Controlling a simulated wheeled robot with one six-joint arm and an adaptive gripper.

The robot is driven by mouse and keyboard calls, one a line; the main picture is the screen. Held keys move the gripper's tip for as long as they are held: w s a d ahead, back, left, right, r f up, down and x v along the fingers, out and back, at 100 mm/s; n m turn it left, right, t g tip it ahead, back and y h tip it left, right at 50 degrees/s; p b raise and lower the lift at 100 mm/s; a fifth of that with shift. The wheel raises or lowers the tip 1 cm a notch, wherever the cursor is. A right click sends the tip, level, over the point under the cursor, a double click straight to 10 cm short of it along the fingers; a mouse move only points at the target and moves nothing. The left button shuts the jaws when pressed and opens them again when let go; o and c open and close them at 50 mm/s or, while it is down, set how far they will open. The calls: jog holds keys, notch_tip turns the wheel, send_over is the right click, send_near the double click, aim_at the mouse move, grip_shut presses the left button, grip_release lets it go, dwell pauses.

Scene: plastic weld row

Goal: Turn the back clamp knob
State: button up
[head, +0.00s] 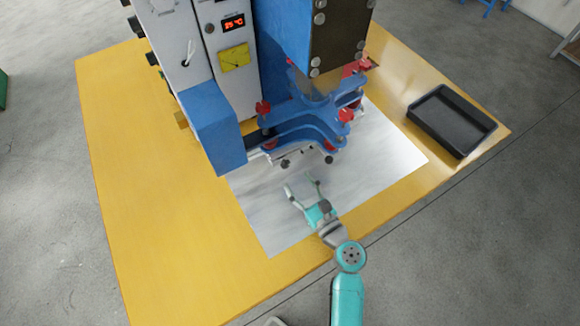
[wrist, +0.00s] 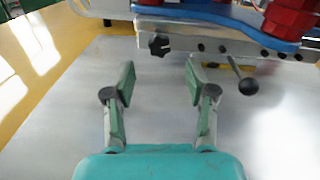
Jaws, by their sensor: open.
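My gripper (head: 303,184) is open and empty, low over the pale sheet on the table, in front of the machine's blue clamp fixture (head: 300,124). In the wrist view its two green-padded fingers (wrist: 160,80) stand wide apart. A black star-shaped knob (wrist: 159,46) on the fixture's front bar shows just beyond the fingertips, between them in the picture and not touched; it is tiny in the head view (head: 284,163). Red knobs sit on the blue plates, one at the left (head: 263,107) and one at the right (head: 345,115). I cannot tell which knob is the back clamp knob.
A lever with a black ball end (wrist: 247,86) sticks out right of the star knob. The welding machine (head: 236,93) with its display stands behind. A black tray (head: 452,121) lies at the right on the yellow table (head: 150,215). The pale sheet (head: 270,226) before the fixture is clear.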

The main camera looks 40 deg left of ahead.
aim_at(287, 167)
jog(key=shift+x, duration=2.95)
grip_shut()
